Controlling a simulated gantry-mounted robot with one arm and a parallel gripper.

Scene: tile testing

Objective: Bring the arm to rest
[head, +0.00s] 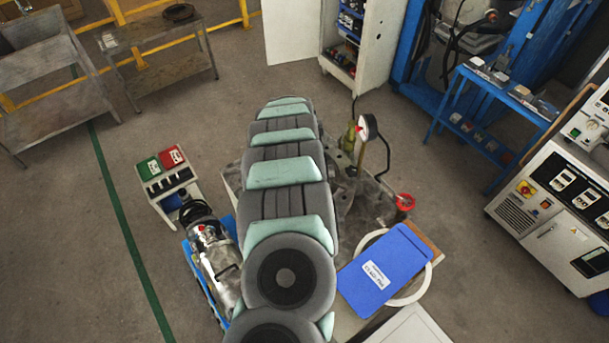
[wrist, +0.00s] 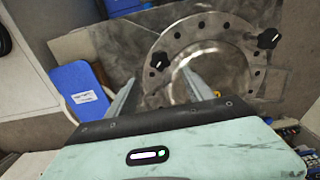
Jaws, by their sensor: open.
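My arm stretches from the bottom of the head view up and away over the workbench, and it hides much of what lies beneath it. My gripper is hidden in the head view. In the wrist view my gripper (wrist: 160,98) is open, with its two fingers apart and nothing between them. Beyond the fingers is a round metal flange (wrist: 163,58) with bolt holes and two black knobs (wrist: 269,38). I cannot tell the gap between the fingertips and the flange.
A blue folder (head: 384,269) lies over a white ring on the bench, right of my arm; a gauge (head: 367,128) stands beyond it. A metal cylinder (head: 213,258) and a red-and-green box (head: 165,178) are on the left. Open floor (head: 80,255) lies further left.

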